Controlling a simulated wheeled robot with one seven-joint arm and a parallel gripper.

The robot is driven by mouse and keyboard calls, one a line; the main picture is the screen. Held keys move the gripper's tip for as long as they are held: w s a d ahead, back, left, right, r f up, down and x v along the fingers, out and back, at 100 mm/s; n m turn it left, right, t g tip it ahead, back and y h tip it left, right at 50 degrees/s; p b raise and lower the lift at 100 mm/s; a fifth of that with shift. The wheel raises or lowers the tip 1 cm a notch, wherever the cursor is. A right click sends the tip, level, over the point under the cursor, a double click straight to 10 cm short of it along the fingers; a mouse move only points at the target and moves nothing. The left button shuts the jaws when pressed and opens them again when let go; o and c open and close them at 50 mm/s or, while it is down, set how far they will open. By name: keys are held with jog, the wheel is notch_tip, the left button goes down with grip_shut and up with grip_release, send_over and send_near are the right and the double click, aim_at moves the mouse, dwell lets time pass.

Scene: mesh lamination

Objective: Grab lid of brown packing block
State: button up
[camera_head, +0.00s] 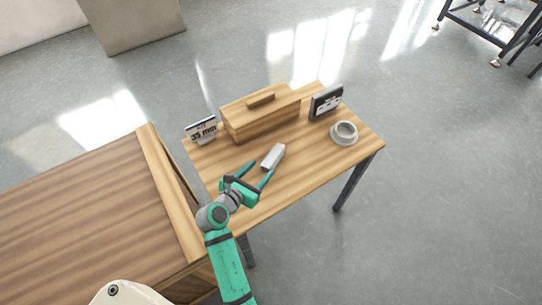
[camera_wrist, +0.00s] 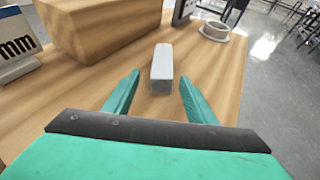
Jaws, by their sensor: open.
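The brown packing block (camera_head: 262,122) is a wooden box at the back of the small table. Its lid (camera_head: 245,106) lies on top with a raised wooden handle (camera_head: 261,99). In the wrist view the block (camera_wrist: 105,35) shows at upper left, and its top is cut off by the frame. My gripper (camera_head: 261,173) is open and empty, in front of the block and apart from it. A small light grey block (camera_head: 273,156) lies just ahead of the fingertips; in the wrist view this grey block (camera_wrist: 162,66) sits between and beyond my fingers (camera_wrist: 160,88).
A sign with dark lettering (camera_head: 201,131) stands left of the block. A dark framed panel (camera_head: 326,102) and a round grey dish (camera_head: 344,132) stand at right. A larger wooden table (camera_head: 80,215) adjoins at left. The table's front right is clear.

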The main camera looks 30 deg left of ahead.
aim_at(269, 162)
jog(key=shift+x, duration=1.2)
jog(key=shift+d+r+x, duration=0.1)
jog(key=shift+x, duration=1.2)
jog(key=shift+d+r+x, duration=0.1)
jog(key=shift+d+x, duration=0.05)
jog(key=shift+x, duration=1.15)
jog(key=shift+r, duration=0.1)
jog(key=c, duration=1.2)
jog(key=shift+r, duration=0.1)
